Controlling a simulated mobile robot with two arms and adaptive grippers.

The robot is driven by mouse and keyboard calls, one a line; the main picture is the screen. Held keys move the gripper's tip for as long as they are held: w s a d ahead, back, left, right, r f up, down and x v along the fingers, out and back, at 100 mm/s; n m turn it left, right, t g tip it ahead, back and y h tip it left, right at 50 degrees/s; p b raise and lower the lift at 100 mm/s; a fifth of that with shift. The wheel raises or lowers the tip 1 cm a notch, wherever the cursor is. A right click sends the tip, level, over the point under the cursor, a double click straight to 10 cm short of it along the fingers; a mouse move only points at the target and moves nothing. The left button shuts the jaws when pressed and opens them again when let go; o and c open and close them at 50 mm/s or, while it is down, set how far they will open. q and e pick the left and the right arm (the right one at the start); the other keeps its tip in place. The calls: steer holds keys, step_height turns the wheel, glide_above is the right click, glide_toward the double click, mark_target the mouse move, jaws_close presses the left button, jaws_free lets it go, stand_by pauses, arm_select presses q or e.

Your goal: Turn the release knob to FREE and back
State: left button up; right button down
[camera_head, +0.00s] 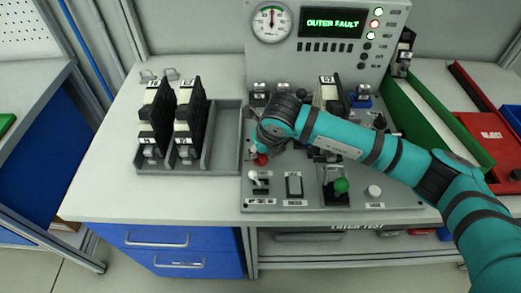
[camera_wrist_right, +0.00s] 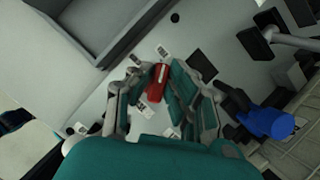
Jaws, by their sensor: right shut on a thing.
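The red release knob (camera_head: 261,160) sits on the left part of the control panel (camera_head: 408,196), mostly covered by my right gripper (camera_head: 257,152) in the head view. In the right wrist view, the knob (camera_wrist_right: 157,82) is a red bar with a pale line on top, between the fingers of my right gripper (camera_wrist_right: 158,93). The fingers are closed on its sides. White labels stand around the knob, too small to read, so I cannot tell its marked position. My left gripper is out of view.
A white-tipped lever (camera_head: 253,177) stands just in front of the knob and a green-knobbed lever (camera_head: 341,186) to the right. A grey tray (camera_head: 223,140) with black-and-white modules lies left.

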steer(key=c, duration=1.3)
jaws_free()
steer(key=v, duration=1.2)
